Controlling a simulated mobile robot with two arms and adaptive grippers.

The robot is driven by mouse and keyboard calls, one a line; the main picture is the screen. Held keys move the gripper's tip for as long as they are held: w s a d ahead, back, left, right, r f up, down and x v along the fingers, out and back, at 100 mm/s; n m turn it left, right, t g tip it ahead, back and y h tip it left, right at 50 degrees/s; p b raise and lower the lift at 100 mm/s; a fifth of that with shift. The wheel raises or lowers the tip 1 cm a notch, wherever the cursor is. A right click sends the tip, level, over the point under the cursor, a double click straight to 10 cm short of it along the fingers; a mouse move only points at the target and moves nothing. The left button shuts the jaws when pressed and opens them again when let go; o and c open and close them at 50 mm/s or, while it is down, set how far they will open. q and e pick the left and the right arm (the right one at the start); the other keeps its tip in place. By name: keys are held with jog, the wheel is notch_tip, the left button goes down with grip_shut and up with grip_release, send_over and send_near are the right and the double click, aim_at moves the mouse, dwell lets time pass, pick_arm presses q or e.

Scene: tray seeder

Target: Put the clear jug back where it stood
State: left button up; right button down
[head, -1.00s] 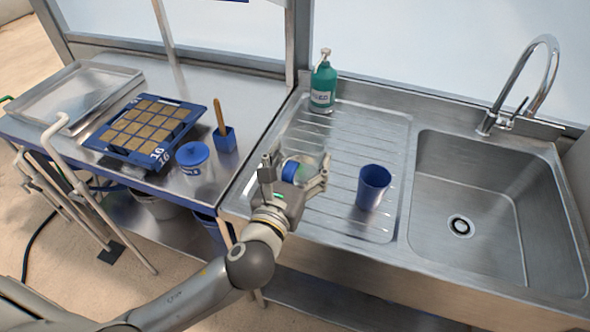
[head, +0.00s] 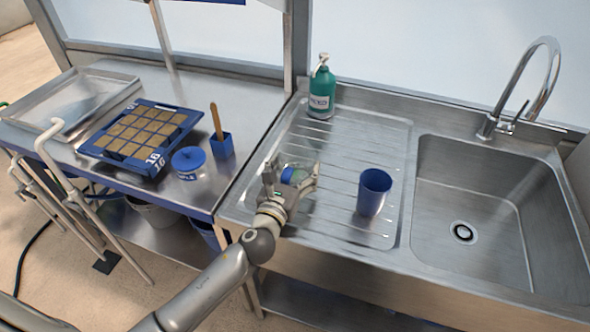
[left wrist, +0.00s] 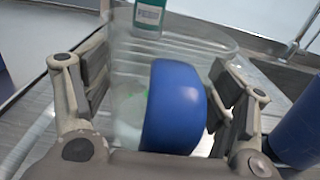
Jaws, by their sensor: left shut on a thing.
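The clear jug (left wrist: 128,75), see-through with a thick blue handle (left wrist: 175,107), is between the fingers of my left gripper (head: 291,180). The gripper is shut on it, with one finger on each side of the blue handle in the left wrist view. My right gripper is not in view.
A blue cup (head: 374,192) stands on the drainboard to the right, and a green bottle (head: 321,92) at its back. The sink basin (head: 500,190) is farther right. The left table holds a blue-lidded tub (head: 189,163), a blue holder (head: 222,147) and a seed tray (head: 143,137).

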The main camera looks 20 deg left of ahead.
pick_arm(q)
jog(key=shift+f, duration=0.1)
jog(key=o, duration=1.2)
jog(key=shift+o, duration=0.2)
jog(key=shift+s, duration=0.2)
jog(key=s+b, duration=0.1)
jog(key=s, duration=0.9)
jog(key=shift+s+a, duration=0.15)
jog(key=shift+s+b, duration=0.3)
jog(key=shift+s, duration=0.4)
